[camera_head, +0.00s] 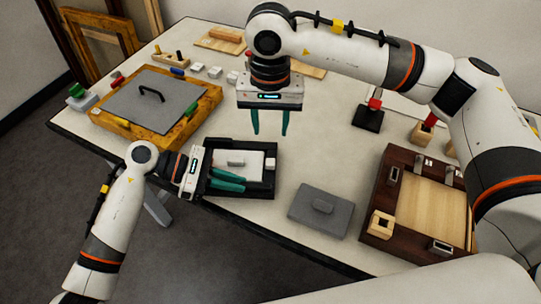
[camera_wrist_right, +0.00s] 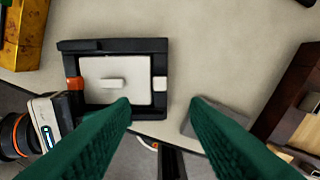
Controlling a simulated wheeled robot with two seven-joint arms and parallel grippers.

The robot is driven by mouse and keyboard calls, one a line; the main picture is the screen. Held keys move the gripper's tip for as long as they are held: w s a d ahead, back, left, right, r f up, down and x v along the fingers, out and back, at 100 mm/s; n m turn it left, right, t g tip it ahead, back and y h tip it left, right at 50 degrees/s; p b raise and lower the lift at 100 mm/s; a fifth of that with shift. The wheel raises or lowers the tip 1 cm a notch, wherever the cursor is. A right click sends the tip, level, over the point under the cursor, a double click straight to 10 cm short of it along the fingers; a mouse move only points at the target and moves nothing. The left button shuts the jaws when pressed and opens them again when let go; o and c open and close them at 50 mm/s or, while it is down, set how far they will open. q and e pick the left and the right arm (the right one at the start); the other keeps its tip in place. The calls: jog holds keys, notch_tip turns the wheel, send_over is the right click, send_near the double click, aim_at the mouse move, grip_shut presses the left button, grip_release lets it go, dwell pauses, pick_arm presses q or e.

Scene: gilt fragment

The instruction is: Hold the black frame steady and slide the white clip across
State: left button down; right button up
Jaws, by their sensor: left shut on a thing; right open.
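The black frame (camera_head: 268,190) lies on the table near its front edge, around a pale panel with a raised grip. It also shows in the right wrist view (camera_wrist_right: 110,46). The white clip (camera_wrist_right: 159,83) sits on the frame's right bar in that view, and an orange clip (camera_wrist_right: 75,83) on the left bar. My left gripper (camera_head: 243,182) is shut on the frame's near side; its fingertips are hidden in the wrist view. My right gripper (camera_head: 270,130) is open and empty above and behind the frame; its fingers (camera_wrist_right: 160,106) hide part of the near side.
A dark wooden tray (camera_head: 374,216) stands farther right. A wooden board with a grey plate (camera_head: 150,103) is at the back left. Small blocks lie along the back. Bare table separates the frame and grey block.

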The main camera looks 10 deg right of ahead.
aim_at(270, 161)
notch_tip(270, 161, down, 11)
jog(key=shift+f, duration=0.2)
dwell(0.3)
grip_shut()
